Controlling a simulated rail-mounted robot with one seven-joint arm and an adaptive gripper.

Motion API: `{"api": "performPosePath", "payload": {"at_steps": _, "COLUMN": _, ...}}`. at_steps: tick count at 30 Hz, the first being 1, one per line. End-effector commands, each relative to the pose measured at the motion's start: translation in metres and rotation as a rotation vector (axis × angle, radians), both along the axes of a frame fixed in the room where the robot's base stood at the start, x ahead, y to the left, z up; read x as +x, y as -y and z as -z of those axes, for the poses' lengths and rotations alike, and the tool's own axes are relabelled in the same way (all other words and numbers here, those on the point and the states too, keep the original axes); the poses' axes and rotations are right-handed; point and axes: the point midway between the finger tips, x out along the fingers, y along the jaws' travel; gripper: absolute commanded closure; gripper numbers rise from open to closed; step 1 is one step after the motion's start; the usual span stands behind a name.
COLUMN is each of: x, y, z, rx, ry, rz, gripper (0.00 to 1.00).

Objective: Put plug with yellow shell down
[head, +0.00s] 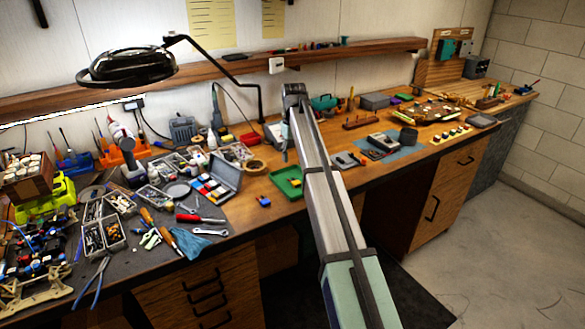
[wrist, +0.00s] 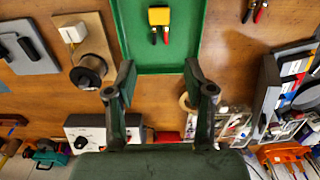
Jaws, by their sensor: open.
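The plug with yellow shell (wrist: 159,16) lies in the green tray (wrist: 185,52) in the wrist view, with a red and a black prong pointing toward my gripper. My gripper (wrist: 160,73) is open and empty, its two fingers spread apart over the near part of the tray. The plug is beyond the fingertips, apart from them. In the head view the green tray (head: 278,178) sits on the bench beside my arm, with a small yellow spot (head: 296,182) in it. My gripper is small and partly hidden by the arm there.
A second plug (wrist: 257,10), cut off at the frame edge, lies outside the tray. A black spool (wrist: 88,72) on a wooden board and a white-fronted box with a dial (wrist: 85,135) are nearby. An open grey case (head: 217,180) stands left of the tray.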

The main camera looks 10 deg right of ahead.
Motion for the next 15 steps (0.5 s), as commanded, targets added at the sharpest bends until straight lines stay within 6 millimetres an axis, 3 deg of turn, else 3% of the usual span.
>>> {"api": "performPosePath", "payload": {"at_steps": 6, "x": 0.000, "y": 0.000, "z": -0.022, "rx": 0.000, "ry": 0.000, "rz": 0.000, "gripper": 0.47}}
{"api": "performPosePath", "payload": {"at_steps": 15, "x": -0.001, "y": 0.000, "z": -0.026, "rx": 0.000, "ry": -0.001, "rz": 0.000, "gripper": 0.47}}
